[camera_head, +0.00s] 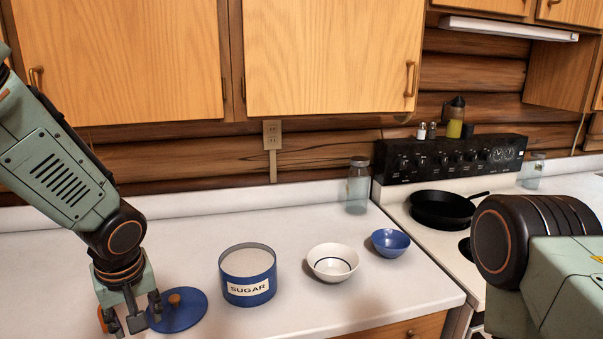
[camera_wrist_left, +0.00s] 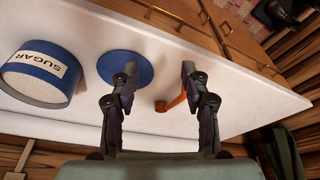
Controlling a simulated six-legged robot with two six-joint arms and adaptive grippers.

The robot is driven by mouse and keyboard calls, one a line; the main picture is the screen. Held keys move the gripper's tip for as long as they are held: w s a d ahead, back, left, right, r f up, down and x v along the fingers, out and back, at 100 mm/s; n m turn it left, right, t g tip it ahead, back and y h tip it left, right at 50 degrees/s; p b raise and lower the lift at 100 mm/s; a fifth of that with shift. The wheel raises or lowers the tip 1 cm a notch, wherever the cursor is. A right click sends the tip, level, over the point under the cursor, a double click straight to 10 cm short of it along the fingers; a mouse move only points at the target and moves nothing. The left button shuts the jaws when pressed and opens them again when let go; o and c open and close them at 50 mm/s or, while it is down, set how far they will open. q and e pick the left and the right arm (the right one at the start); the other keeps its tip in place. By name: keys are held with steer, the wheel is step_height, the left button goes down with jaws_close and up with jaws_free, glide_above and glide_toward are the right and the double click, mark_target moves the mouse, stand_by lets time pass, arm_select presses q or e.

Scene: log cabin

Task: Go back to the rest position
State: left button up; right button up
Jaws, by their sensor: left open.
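My left gripper (camera_head: 133,316) hangs fingers-down over the counter at the lower left, and in the left wrist view its two fingers (camera_wrist_left: 159,76) are apart with nothing between the tips. The blue lid (camera_head: 188,312) with a brown knob lies on the counter just right of the gripper. In the left wrist view one finger covers part of the lid (camera_wrist_left: 112,66). My right arm enters at the right edge in front of the stove. Its gripper is out of view.
The open sugar canister (camera_head: 262,290), white bowl (camera_head: 332,262) and blue bowl (camera_head: 390,242) stand right of the lid. An orange object (camera_wrist_left: 172,103) lies near the left fingers. A glass jar (camera_head: 358,188) and a pan (camera_head: 442,210) are farther back. Cabinets hang above.

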arm_select(q)
steer(key=w+d+f+m+t+h, duration=0.2)
steer(key=w+d+m, duration=0.1)
steer(key=d+m, duration=0.15)
steer(key=s+d+f+m+h+b, duration=0.1)
steer(key=s+f+b, duration=0.15)
steer(key=f, duration=0.35)
steer(key=s+d+f+m+b, duration=0.1)
steer(key=s+d+f+b, duration=0.15)
steer(key=f, duration=0.35)
steer(key=s+f+g+b, duration=0.1)
steer(key=s+f+b, duration=0.1)
steer(key=s+f, duration=0.6)
steer(key=s+a+f+g+b, duration=0.1)
steer(key=s+f+g+b, duration=0.1)
steer(key=s+f, duration=0.6)
steer(key=s+a+f+g+y+b, duration=0.1)
steer(key=s+f+b, duration=0.3)
steer(key=s+f, duration=0.4)
steer(key=s, duration=0.3)
steer(key=shift+a+f+m, duration=0.15)
steer(key=shift+a+m, duration=0.1)
steer(key=shift+m, duration=0.1)
